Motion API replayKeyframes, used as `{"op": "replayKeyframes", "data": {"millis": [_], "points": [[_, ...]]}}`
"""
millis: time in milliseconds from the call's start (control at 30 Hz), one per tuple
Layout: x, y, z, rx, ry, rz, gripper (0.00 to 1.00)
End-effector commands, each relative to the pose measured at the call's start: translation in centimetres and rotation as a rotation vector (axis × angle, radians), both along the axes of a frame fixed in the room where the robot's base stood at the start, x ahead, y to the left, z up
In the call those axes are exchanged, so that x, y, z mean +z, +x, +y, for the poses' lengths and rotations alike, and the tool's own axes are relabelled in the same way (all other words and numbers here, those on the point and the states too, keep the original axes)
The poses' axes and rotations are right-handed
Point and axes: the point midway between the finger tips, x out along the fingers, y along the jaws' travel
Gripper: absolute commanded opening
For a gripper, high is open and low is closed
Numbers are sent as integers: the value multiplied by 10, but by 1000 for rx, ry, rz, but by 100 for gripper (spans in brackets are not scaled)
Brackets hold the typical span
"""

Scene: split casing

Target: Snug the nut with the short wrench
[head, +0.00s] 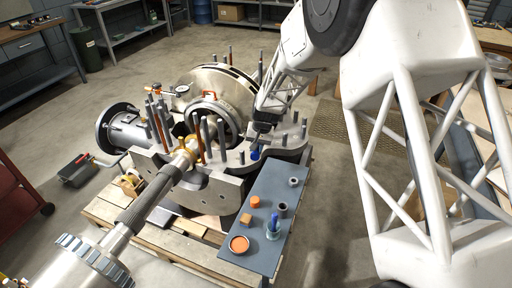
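The split casing (190,188) is a grey, heavy metal body with several upright studs along its flange. My gripper (260,138) reaches down over the casing's right-hand flange, among the studs. A small blue piece (255,153) shows right below the gripper's tip, at the flange. I cannot tell whether the gripper holds it or only stands over it. The fingers are too small and dark to show whether they are open or shut. I cannot make out the short wrench for certain, nor which nut is meant.
A blue-grey side table (262,208) stands in front of the casing. It carries an orange dish (239,244), a cup with blue and green items (273,226), orange blocks and grey rings. A large shaft (150,200) crosses at the left. Studs stand close around my gripper.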

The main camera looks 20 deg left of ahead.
Motion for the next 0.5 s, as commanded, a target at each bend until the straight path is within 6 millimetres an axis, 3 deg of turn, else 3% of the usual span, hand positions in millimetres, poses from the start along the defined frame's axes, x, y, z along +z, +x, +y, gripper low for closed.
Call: {"op": "replayKeyframes", "data": {"millis": [500], "points": [[0, 14, -28, 262, 0, -1, 0]]}}
